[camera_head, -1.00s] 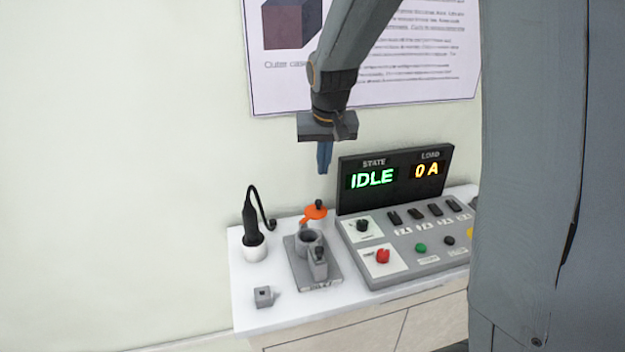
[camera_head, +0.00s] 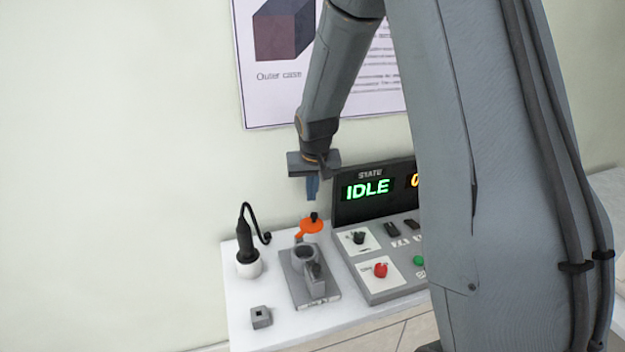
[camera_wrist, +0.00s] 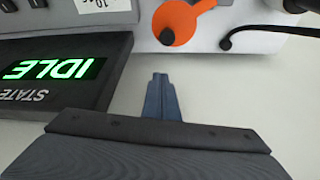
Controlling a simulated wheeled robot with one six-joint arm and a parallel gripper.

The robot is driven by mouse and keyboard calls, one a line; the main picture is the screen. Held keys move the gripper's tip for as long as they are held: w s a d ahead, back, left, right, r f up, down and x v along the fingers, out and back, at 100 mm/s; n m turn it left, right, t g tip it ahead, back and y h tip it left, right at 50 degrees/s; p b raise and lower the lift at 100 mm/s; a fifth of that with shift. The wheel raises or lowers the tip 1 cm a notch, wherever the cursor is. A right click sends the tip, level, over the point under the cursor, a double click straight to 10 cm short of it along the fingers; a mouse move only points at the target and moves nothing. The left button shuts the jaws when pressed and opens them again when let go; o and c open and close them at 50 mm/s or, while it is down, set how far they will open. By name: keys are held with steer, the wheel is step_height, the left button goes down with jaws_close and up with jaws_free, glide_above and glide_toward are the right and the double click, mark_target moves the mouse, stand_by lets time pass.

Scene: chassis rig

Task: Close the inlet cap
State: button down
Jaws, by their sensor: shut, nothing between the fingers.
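The inlet cap (camera_head: 311,226) is an orange disc with a black knob, standing raised on an orange hinge arm behind the grey inlet (camera_head: 303,256). The inlet's round mouth is uncovered. In the wrist view the orange cap (camera_wrist: 184,22) is at the top edge, its black knob facing me. My gripper (camera_head: 312,197) is shut and empty, its blue fingers pointing down just above and behind the cap, apart from it. In the wrist view my gripper (camera_wrist: 160,78) shows its fingertips together, a little below the cap.
The control panel (camera_head: 380,268) and its IDLE display (camera_head: 345,208) stand close on the right. A black tool in a white cup (camera_head: 249,268) with a curled cable is on the left. A small grey block (camera_head: 261,317) lies at front left. The wall is close behind.

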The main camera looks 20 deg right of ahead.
mark_target(308, 223)
steer(key=shift+s+a+f+p, duration=0.15)
steer(key=shift+s+p, duration=0.15)
steer(key=shift+s, duration=0.35)
steer(key=shift+s+a+f+p, duration=0.1)
steer(key=shift+s+p, duration=0.15)
steer(key=shift+s, duration=0.4)
steer(key=shift+s+a+f+p, duration=0.15)
steer(key=shift+s+p, duration=0.15)
steer(key=shift+s, duration=0.35)
steer(key=shift+d+f+b, duration=0.1)
steer(key=shift+d+b, duration=0.1)
steer(key=shift+b, duration=0.3)
